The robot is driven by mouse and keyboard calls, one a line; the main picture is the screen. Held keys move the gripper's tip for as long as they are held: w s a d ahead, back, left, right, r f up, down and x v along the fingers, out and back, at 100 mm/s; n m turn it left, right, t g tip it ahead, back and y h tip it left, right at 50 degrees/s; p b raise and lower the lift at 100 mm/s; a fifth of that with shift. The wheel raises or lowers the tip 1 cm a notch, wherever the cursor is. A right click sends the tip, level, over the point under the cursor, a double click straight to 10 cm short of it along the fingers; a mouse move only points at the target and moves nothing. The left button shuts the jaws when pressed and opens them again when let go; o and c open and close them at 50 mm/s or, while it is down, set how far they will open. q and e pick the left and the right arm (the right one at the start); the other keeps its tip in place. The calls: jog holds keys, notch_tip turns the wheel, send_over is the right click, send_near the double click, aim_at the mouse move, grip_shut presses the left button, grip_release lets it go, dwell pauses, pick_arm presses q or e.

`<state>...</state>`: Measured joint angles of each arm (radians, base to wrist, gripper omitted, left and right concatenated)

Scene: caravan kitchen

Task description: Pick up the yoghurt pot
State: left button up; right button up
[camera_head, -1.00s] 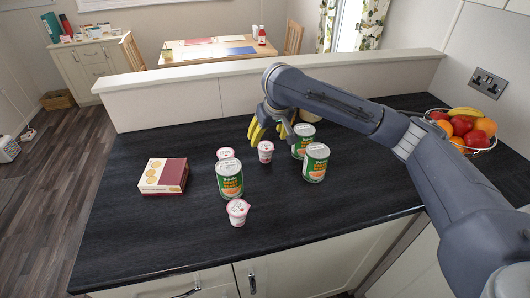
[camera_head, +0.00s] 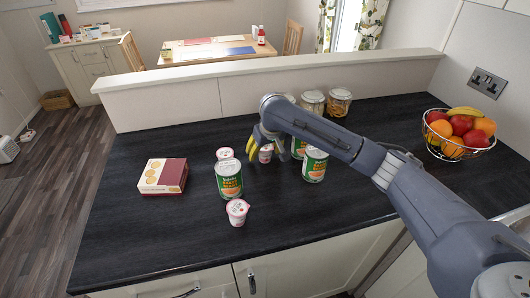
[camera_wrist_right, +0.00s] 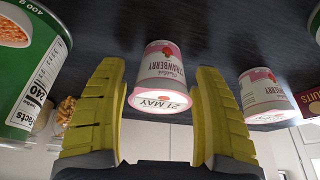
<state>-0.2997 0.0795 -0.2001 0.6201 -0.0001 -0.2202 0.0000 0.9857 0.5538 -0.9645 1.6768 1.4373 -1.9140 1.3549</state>
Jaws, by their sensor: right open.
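Three white and pink yoghurt pots stand on the dark counter: one (camera_head: 265,155) at my right gripper, one (camera_head: 225,153) behind a green can, and one (camera_head: 237,211) nearer the front. In the right wrist view, a strawberry pot (camera_wrist_right: 160,72) shows beyond and between the open fingers (camera_wrist_right: 160,100), with a visible gap to each finger. Another pot (camera_wrist_right: 263,96) is right of the fingers there. My left gripper is not in view.
Green cans stand close by: one (camera_head: 229,181) at front left, one (camera_head: 314,165) to the right, and one (camera_head: 298,148) partly hidden by my arm. A biscuit box (camera_head: 163,175) lies left. Glass jars (camera_head: 339,102) and a fruit bowl (camera_head: 460,134) are further right.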

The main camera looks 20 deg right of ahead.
jog(key=shift+w+f, duration=0.2)
jog(key=shift+f, duration=0.25)
jog(key=shift+o, duration=0.2)
jog(key=c, duration=1.4)
